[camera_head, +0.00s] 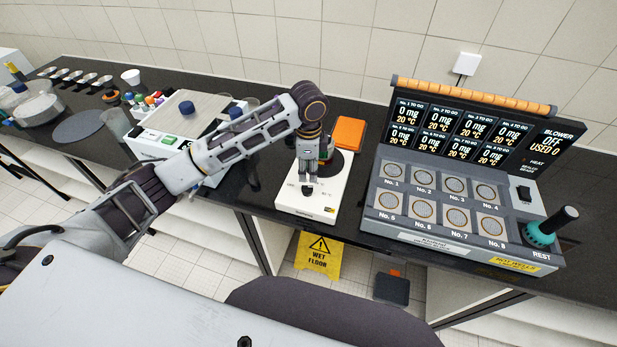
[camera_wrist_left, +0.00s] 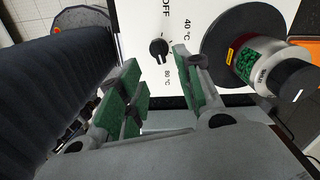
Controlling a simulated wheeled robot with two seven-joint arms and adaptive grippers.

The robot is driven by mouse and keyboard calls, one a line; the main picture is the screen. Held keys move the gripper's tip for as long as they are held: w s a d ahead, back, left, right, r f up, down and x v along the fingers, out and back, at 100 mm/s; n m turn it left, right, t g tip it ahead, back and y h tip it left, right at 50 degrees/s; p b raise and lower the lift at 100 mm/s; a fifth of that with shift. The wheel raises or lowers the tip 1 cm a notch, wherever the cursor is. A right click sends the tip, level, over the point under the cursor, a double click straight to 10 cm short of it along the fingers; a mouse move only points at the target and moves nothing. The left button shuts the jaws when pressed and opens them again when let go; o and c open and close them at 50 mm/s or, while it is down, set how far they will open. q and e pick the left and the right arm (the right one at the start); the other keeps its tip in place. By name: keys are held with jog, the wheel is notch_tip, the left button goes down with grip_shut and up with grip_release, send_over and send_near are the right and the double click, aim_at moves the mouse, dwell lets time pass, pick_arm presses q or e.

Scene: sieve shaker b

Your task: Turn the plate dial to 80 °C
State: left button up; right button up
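The white hotplate (camera_head: 296,203) stands on the black bench, with a dark round plate (camera_head: 340,163) on top. In the left wrist view its black plate dial (camera_wrist_left: 158,48) shows between the fingertips, with OFF above it, 40 °C at upper right and 80 °C just below. I cannot tell for sure which mark the dial points to. My left gripper (camera_head: 309,183) points down over the dial end of the hotplate. In the left wrist view the left gripper (camera_wrist_left: 157,64) is open, its green-padded fingers apart on either side of the dial, with no clear contact. My right gripper is out of view.
A bottle with green contents (camera_wrist_left: 252,65) stands on the round plate, close to one finger. The moisture-balance unit (camera_head: 375,210) is to the right, with a green-handled tool (camera_head: 543,233). An orange block (camera_head: 349,132) lies behind the hotplate. A white instrument (camera_head: 160,147) is to the left.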

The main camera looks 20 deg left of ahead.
pick_arm(q)
jog(key=shift+r, duration=2.25)
